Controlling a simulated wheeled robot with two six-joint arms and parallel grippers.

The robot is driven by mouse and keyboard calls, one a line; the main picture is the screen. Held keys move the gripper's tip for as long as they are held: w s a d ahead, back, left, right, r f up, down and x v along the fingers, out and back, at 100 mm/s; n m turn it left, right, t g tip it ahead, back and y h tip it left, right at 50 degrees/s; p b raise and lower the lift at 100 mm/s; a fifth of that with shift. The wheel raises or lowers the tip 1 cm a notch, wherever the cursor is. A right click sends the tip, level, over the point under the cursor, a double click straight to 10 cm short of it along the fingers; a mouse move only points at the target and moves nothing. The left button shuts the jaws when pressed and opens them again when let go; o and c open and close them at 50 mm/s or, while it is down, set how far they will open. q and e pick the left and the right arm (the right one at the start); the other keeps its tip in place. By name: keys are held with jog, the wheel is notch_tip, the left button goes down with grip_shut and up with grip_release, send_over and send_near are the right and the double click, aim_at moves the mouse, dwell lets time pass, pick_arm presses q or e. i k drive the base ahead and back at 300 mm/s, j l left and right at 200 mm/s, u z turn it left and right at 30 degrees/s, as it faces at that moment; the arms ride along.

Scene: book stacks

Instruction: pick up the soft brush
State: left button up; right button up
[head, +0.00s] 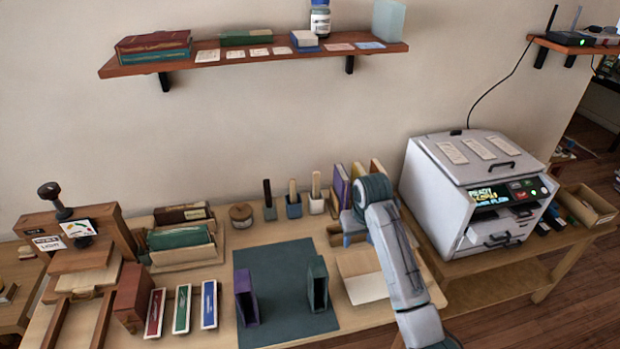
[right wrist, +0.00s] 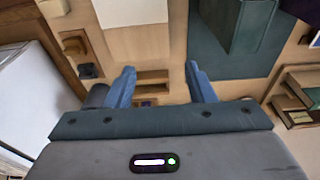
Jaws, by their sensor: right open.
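Three upright handled tools stand in small cups at the back of the table in the head view: a dark one (head: 267,193), a light wooden one (head: 293,190) and another light one (head: 316,183) in a white cup. I cannot tell which is the soft brush; their lower ends are hidden. My right gripper (head: 347,236) is to the right of them, over the table before the standing books. In the right wrist view its two blue fingers (right wrist: 160,68) are apart and empty, with a wooden holder (right wrist: 153,78) beyond them. My left gripper is out of view.
A green mat (head: 270,262) bears a purple holder (head: 246,297) and a dark green one (head: 317,285). Standing books (head: 341,184) are close behind my right arm. A grey machine (head: 470,185) stands to the right. A shelf (head: 225,62) hangs above.

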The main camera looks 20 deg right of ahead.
aim_at(316, 173)
jog(key=i, duration=1.2)
